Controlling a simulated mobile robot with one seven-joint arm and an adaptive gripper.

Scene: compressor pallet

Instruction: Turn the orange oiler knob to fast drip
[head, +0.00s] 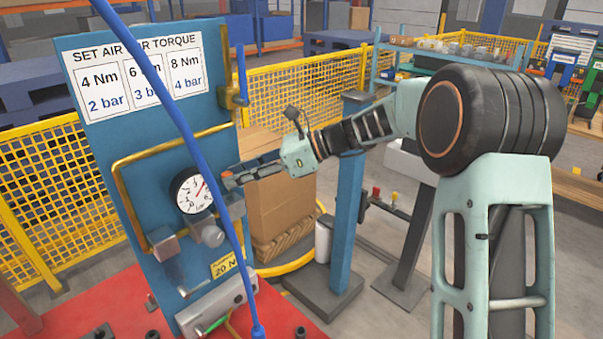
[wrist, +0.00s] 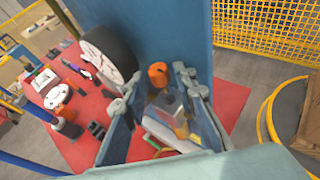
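The orange oiler knob (wrist: 158,75) shows in the wrist view, close to the blue panel and to the right of the gauge. My gripper (wrist: 152,97) is open, one finger at the left and one at the right. The knob appears in the gap, near the fingertips. I cannot tell its depth, and no contact shows. In the head view my gripper (head: 232,180) is at the panel's right edge, just right of the round gauge (head: 193,192). I cannot make out the knob there.
The blue panel (head: 100,130) carries a torque sign (head: 140,72) and a yellow pipe (head: 130,200). A blue hose (head: 185,130) hangs across it. The red pallet top (head: 100,318) holds small parts. A cardboard box (head: 285,205) and yellow mesh fence (head: 280,95) stand behind.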

